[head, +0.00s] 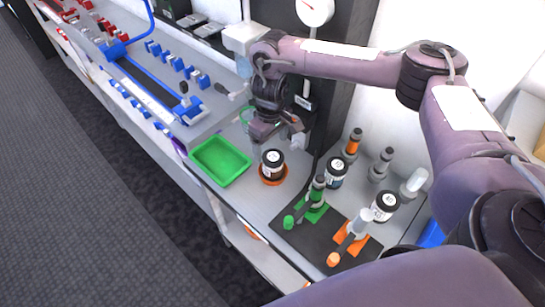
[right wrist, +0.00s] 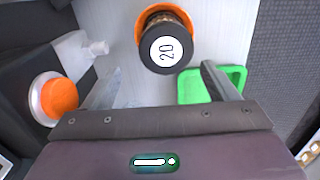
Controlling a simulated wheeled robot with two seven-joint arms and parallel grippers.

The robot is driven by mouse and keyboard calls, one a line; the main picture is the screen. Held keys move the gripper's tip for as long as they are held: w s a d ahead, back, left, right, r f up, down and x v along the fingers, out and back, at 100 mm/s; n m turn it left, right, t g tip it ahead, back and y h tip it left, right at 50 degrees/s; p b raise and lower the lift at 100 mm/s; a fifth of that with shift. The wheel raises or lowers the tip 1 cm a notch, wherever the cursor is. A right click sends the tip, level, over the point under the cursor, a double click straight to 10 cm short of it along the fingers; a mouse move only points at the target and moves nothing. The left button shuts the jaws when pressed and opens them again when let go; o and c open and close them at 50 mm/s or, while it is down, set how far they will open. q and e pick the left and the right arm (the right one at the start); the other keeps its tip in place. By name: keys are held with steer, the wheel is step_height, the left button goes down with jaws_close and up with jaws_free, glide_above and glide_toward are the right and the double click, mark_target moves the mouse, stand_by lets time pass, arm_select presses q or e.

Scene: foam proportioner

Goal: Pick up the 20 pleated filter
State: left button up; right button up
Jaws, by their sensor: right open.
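The 20 pleated filter (right wrist: 166,50) is a dark cylinder with a white top label reading 20. It sits upright in an orange ring holder (right wrist: 142,26) and lies just beyond my open fingers in the right wrist view. In the head view the filter (head: 272,160) stands on the grey bench to the right of a green tray. My right gripper (head: 276,143) is above and behind it, open and empty. Its two fingers (right wrist: 162,75) are apart in the wrist view and do not touch the filter. My left gripper is not in view.
The green tray (head: 221,161) is empty. An orange round knob (right wrist: 58,97) is left of my fingers. Blue parts line the bench's far left.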

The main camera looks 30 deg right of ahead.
mark_target(273, 158)
steer(key=shift+s+a+f, duration=0.1)
steer(key=shift+s+a, duration=0.05)
steer(key=shift+s, duration=0.15)
steer(key=shift+s+a+f+p, duration=0.25)
steer(key=shift+s+p, duration=0.1)
steer(key=shift+s, duration=0.1)
steer(key=shift+s+a+f+p, duration=0.2)
steer(key=shift+s+p, duration=0.1)
steer(key=shift+s, duration=0.1)
steer(key=shift+d+f+p, duration=0.2)
steer(key=shift+f+p, duration=0.2)
steer(key=shift+f, duration=0.2)
steer(key=shift+d+f+p, duration=0.15)
steer(key=shift+f+p, duration=0.2)
steer(key=shift+f, duration=0.2)
steer(key=f, duration=0.2)
steer(key=shift+w+d+f, duration=0.2)
steer(key=shift+f, duration=0.2)
steer(key=shift+a+f, duration=0.15)
steer(key=c, duration=0.6)
steer(key=shift+c, duration=2.4)
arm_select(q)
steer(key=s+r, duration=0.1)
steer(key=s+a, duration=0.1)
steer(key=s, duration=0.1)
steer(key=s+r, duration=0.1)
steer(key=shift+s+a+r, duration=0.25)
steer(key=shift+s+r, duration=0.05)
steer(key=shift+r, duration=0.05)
